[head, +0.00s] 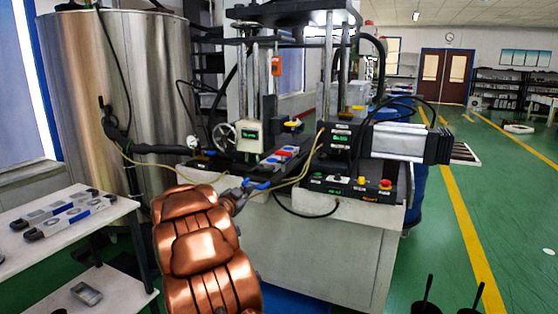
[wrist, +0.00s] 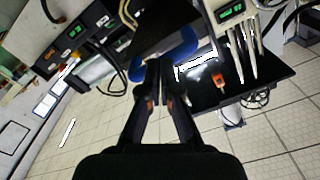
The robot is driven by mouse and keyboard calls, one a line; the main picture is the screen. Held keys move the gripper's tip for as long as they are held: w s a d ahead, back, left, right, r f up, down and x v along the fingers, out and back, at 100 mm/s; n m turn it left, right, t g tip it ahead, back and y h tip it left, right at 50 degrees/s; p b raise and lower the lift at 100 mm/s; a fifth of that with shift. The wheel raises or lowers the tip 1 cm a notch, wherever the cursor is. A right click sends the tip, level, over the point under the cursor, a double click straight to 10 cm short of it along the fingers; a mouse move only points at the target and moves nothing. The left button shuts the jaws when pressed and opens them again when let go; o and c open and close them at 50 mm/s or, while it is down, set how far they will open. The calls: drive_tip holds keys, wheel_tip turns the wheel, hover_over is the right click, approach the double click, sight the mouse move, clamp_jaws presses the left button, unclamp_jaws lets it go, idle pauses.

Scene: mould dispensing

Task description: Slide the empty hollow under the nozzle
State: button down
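A long narrow mould (head: 284,153) with red, blue and pale parts lies on the black bed of the machine (head: 320,170). I cannot tell which hollow is empty, and I cannot single out the nozzle. A blue handle (head: 256,185) shows at the near end of the bed. My gripper (head: 243,187) is at this handle. In the wrist view my gripper (wrist: 159,70) has its fingertips close together, with the blue handle (wrist: 181,49) showing on both sides of them. The fingers appear shut on it; the exact contact is hidden.
A white side table (head: 60,262) with metal and blue parts stands at the left. A large steel tank (head: 115,85) rises behind it. A control panel with buttons (head: 385,184) and a horizontal cylinder (head: 405,143) are right of the bed. Cables hang around the machine.

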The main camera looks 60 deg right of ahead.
sight(258, 181)
drive_tip(key=shift+d, duration=0.1)
idle(0.5)
drive_tip(key=shift+w+d+p, duration=0.15)
drive_tip(key=shift+d+p, duration=1.4)
drive_tip(key=shift+d, duration=2.9)
drive_tip(key=shift+w+d+p, duration=0.15)
drive_tip(key=shift+d+p, duration=0.7)
drive_tip(key=shift+d, duration=1.1)
drive_tip(key=shift+d+p, duration=0.55)
drive_tip(key=shift+d, duration=0.4)
drive_tip(key=shift+a+f+b, duration=0.1)
drive_tip(key=shift+a+b, duration=0.65)
drive_tip(key=shift+a, duration=2.8)
